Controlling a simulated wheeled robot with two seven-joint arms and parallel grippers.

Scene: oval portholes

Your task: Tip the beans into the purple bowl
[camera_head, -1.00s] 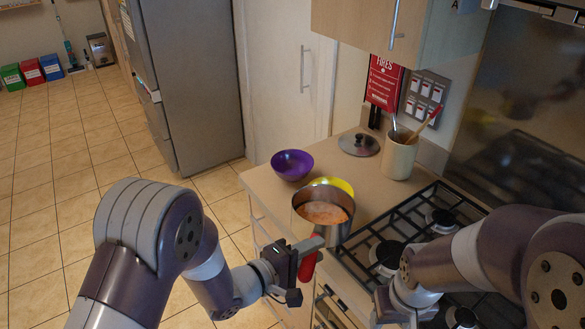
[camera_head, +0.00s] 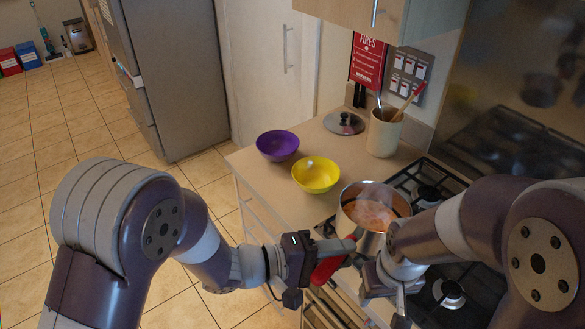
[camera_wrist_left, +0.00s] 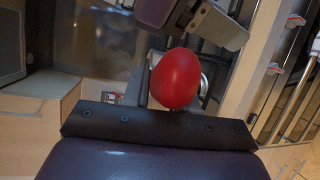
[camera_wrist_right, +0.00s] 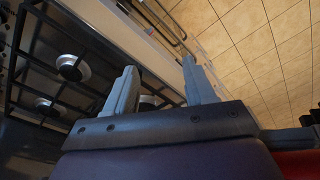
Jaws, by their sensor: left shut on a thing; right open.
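A steel pot (camera_head: 347,225) with orange-red beans (camera_head: 370,214) inside is roughly upright at the front left of the hob. I cannot tell whether it touches the hob. My left gripper (camera_head: 335,258) is shut on the pot's red handle (camera_head: 326,270); the handle's rounded end fills the middle of the left wrist view (camera_wrist_left: 175,80). The purple bowl (camera_head: 278,147) stands on the counter behind and left of the pot, its visible inside empty. My right gripper (camera_head: 393,296) is low beside the pot, fingers apart and empty in the right wrist view (camera_wrist_right: 160,88).
A yellow bowl (camera_head: 316,176) stands on the counter between the purple bowl and the pot. A pan lid (camera_head: 344,123) and a utensil crock (camera_head: 384,133) are farther back. The black hob grates (camera_head: 428,180) lie to the right. A cabinet (camera_head: 420,20) overhangs the counter.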

